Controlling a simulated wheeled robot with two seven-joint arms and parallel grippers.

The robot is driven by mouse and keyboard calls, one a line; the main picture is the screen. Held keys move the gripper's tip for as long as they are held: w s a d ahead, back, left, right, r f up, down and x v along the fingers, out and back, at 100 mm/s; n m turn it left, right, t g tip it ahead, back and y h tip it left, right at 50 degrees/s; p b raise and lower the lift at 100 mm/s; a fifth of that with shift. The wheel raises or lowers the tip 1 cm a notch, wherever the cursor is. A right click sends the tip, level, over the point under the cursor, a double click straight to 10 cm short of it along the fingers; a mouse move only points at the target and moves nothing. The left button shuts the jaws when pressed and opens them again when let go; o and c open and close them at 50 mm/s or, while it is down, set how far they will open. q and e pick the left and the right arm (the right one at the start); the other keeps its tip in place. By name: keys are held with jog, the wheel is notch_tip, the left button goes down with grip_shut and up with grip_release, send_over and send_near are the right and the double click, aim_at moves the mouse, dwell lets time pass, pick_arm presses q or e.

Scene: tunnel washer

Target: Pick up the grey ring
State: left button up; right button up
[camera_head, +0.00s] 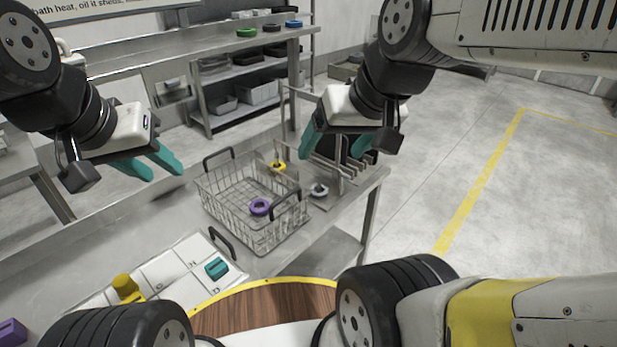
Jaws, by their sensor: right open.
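The grey ring (319,190) lies on the metal table just right of the wire basket, near the table's right side. My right gripper (333,153) is above and slightly behind it in the picture, with its teal fingers apart and nothing between them. My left gripper (166,174) is over the table to the left of the basket, its teal fingers apart and empty. The ring is in clear sight and apart from both grippers.
The wire basket (232,210) holds a purple ring (260,207); a yellow ring (278,166) is at its back edge. Upright metal slats (340,172) stand behind the grey ring. A numbered white tray (178,266) holds a teal piece (216,268). Open floor lies right.

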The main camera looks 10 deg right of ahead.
jog(key=shift+w, duration=0.1)
jog(key=m+g+h, duration=0.3)
jog(key=m+h, duration=0.2)
jog(key=m, duration=0.4)
send_over(318, 186)
jog(key=s+a, duration=0.3)
notch_tip(318, 186, down, 26)
jog(key=x, duration=0.5)
jog(key=d+x, duration=0.1)
jog(key=x, duration=0.1)
jog(key=shift+w+d+f, duration=0.15)
jog(key=shift+w, duration=0.35)
jog(key=shift+c, duration=0.4)
jog(key=c, duration=1.4)
